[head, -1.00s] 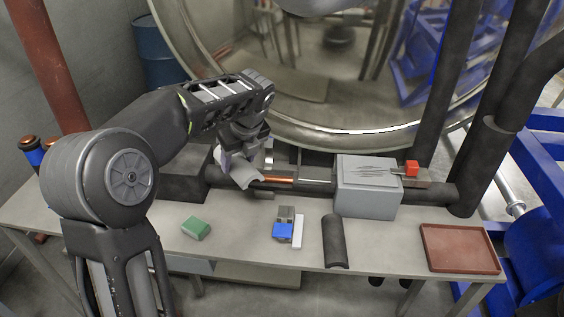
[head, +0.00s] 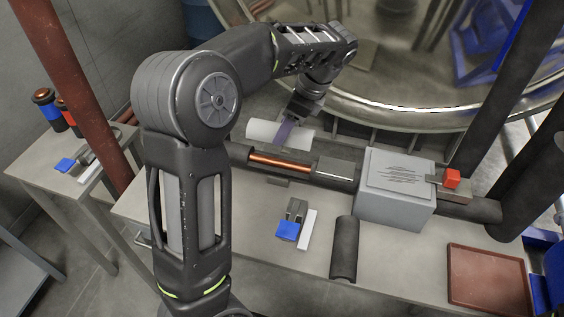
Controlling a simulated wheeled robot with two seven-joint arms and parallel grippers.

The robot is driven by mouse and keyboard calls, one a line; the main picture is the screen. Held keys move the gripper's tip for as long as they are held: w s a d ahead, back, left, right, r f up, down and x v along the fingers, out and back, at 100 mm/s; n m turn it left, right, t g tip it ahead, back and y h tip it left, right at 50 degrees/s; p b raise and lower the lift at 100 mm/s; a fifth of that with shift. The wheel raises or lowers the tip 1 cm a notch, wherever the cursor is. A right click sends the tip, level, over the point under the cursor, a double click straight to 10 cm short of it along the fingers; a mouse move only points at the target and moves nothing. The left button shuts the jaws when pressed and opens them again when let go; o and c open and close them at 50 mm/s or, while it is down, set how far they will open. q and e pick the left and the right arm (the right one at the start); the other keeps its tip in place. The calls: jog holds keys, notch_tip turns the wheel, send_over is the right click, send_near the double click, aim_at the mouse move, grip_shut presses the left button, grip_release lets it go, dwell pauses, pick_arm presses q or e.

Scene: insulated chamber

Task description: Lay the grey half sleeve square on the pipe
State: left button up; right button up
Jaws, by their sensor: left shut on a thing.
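The light grey half sleeve (head: 262,131) is in my left gripper (head: 286,132), which is shut on it near its middle. The sleeve looks roughly level and shows just behind and above the pipe (head: 238,152) in the picture. I cannot tell whether it touches the pipe. The pipe is dark, with a bare copper stretch (head: 280,163) in front of the sleeve. My right gripper is not in view.
A grey box (head: 396,190) encloses the pipe to the right, beside a red block (head: 452,178). A dark half shell (head: 344,248), a blue-and-grey tool (head: 288,230), a white strip (head: 307,230) and a red-brown tray (head: 488,277) lie on the bench. A red post (head: 85,100) stands at left.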

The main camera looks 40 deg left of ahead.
pick_arm(q)
jog(key=shift+s+f, duration=0.1)
jog(key=shift+f, duration=0.1)
send_over(281, 161)
jog(key=f, duration=0.5)
jog(key=shift+w+d+f+p, duration=0.2)
jog(key=shift+d+f+p, duration=0.15)
jog(key=shift+d+f, duration=0.05)
jog(key=shift+f+p, duration=0.3)
jog(key=shift+f, duration=1.55)
jog(key=shift+f, duration=0.1)
jog(key=o, duration=1.3)
